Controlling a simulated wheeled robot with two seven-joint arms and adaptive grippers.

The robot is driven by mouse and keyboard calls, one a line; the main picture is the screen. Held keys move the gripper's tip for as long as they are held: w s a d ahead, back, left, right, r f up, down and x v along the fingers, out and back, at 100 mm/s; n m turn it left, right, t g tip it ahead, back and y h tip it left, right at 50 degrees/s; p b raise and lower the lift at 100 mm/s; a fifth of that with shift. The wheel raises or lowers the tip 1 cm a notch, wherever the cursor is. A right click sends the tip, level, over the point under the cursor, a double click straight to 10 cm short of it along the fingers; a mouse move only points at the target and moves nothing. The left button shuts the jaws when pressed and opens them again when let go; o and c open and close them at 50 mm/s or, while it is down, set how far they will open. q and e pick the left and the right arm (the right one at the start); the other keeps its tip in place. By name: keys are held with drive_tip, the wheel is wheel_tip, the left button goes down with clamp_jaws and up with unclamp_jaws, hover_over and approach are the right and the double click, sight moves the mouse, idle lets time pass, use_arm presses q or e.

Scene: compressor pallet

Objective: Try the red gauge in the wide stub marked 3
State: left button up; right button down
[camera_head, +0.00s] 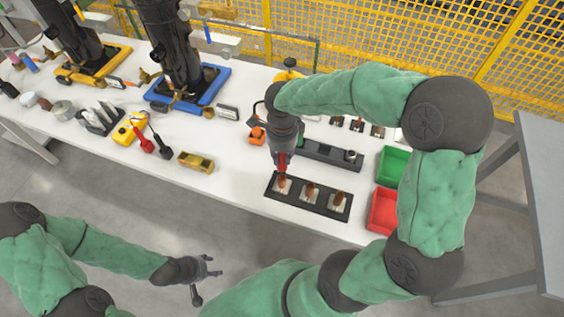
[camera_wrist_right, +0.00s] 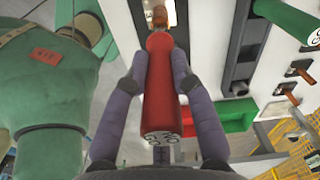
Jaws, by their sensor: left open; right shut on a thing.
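The red gauge (camera_wrist_right: 160,85) is a red cylinder with lettering on its near end face. My right gripper (camera_head: 282,152) is shut on it; in the right wrist view both fingers (camera_wrist_right: 160,100) close on its sides. In the head view the gauge (camera_head: 282,161) points down at the leftmost copper stub (camera_head: 282,182) of the black plate (camera_head: 329,207). In the wrist view a copper stub (camera_wrist_right: 160,14) shows at the gauge's far end; I cannot tell whether they touch. Stub numbers are unreadable. My left gripper (camera_head: 209,268) is open and empty, beyond the table's front edge.
A dark rack (camera_head: 330,155) lies behind the plate. A green bin (camera_head: 393,166) and a red bin (camera_head: 383,211) stand to the right. A green gauge (camera_wrist_right: 286,18) shows in the wrist view. A brass block (camera_head: 197,161) lies left, with clear white tabletop before the plate.

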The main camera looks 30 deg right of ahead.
idle(0.4)
drive_tip(key=shift+f+b, duration=0.85)
drive_tip(key=shift+f, duration=0.05)
drive_tip(key=shift+f+b, duration=0.55)
idle(2.9)
drive_tip(key=shift+r+p, duration=1.05)
drive_tip(key=shift+r, duration=0.55)
drive_tip(key=shift+r+p, duration=1.5)
drive_tip(key=shift+r, duration=0.55)
drive_tip(key=shift+f, duration=0.1)
